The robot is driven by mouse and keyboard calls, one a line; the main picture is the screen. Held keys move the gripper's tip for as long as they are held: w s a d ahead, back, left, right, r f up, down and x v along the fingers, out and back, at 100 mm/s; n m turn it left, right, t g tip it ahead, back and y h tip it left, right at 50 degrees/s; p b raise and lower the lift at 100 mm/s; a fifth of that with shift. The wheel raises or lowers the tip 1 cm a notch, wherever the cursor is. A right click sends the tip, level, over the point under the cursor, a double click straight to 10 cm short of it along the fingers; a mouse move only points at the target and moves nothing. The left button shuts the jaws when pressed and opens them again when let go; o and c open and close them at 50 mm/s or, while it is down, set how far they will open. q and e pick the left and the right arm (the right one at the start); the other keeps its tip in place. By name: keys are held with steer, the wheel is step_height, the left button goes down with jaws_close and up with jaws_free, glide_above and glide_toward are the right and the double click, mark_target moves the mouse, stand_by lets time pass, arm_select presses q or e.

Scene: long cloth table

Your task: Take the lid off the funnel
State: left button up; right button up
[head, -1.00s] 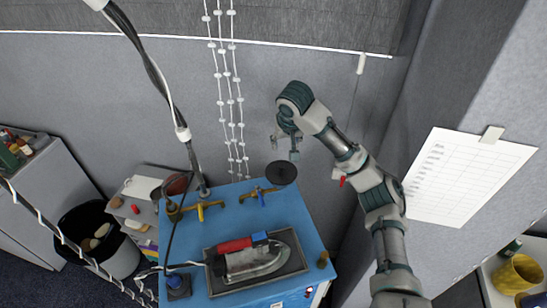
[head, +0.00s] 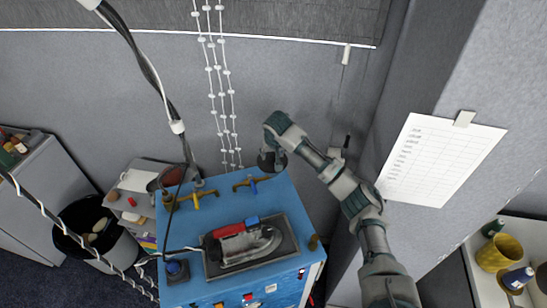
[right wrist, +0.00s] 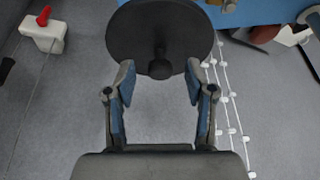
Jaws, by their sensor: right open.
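A round black lid (right wrist: 135,35) with a small dark knob (right wrist: 160,69) fills the top middle of the right wrist view. In the head view the lid is mostly hidden behind my right gripper (head: 271,161), at the back edge of the blue cart. My right gripper is open, and it also shows in the right wrist view (right wrist: 159,85). Its two fingers stand on either side of the knob, which appears just beyond the fingertips with nothing gripped. The funnel body is hidden under the lid. My left gripper is not in view.
The blue cart (head: 190,228) holds an iron (head: 245,247) on a dark plate and brass taps (head: 203,194). White beaded cords (head: 220,95) hang by the wall behind. A white wall box with a red lever (right wrist: 42,30) is near the gripper. A bin (head: 110,245) stands left.

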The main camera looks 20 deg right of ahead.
steer(key=shift+w+a+f, duration=0.15)
steer(key=shift+w+f, duration=0.1)
steer(key=shift+f, duration=0.2)
steer(key=shift+a+f, duration=0.1)
steer(key=shift+f, duration=0.05)
steer(key=shift+w, duration=0.1)
steer(key=shift+d, duration=0.3)
steer(key=c, duration=0.8)
steer(key=shift+d, duration=0.1)
jaws_close()
steer(key=shift+f, duration=0.1)
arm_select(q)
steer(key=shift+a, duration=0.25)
